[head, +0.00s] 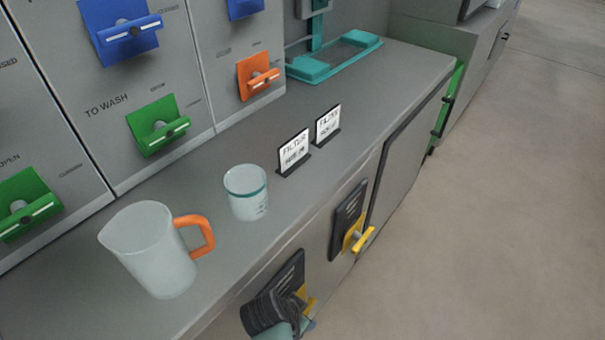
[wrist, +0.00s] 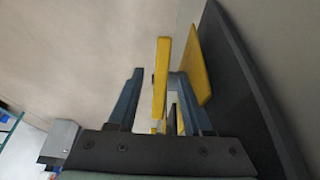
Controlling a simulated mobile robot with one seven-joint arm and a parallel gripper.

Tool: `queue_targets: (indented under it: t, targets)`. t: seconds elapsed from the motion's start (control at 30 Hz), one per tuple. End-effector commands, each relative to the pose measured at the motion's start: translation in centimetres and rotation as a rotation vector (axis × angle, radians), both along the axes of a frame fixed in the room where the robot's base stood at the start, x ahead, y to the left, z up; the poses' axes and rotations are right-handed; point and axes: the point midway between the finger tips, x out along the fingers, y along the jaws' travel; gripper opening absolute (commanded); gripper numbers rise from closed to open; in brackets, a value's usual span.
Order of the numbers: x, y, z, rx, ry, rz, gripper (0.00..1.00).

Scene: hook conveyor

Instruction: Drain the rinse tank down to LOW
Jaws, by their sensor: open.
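Two yellow lever handles on dark plates are on the front face of the grey counter in the head view. One yellow handle (head: 361,239) is farther along and free. The nearer yellow handle (head: 308,302) is partly covered by my gripper (head: 283,309). In the wrist view my gripper (wrist: 157,76) is open, with a yellow handle (wrist: 162,75) between its two fingers and not clamped. A yellow backing piece (wrist: 199,65) and a dark plate (wrist: 245,90) lie just to the right. Lettering on the plates is too small to read. The rinse tank and its level mark cannot be made out.
A jug (head: 155,250) with an orange handle, a cup (head: 247,192) and two filter signs (head: 293,153) stand on the counter (head: 390,75). Green, blue and orange valves line the wall panel, including a green valve (head: 158,124) marked TO WASH. The floor (head: 490,220) at right is clear.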

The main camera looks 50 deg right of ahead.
Motion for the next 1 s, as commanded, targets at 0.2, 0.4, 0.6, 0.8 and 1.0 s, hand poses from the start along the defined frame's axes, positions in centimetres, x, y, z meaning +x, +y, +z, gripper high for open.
queue_targets:
  t: [0.2, 0.4, 0.6, 0.8, 1.0]
  targets:
    - [0.03, -0.66, -1.60, 0.000, 0.000, 0.000, 0.50]
    - [0.05, -0.70, -1.61, 0.000, -0.001, 0.000, 0.50]
    - [0.06, -0.68, -1.60, 0.000, -0.001, 0.000, 0.28]
    - [0.05, -0.66, -1.61, 0.000, -0.001, 0.001, 0.00]
    - [0.05, -0.66, -1.60, 0.001, 0.000, 0.001, 0.00]
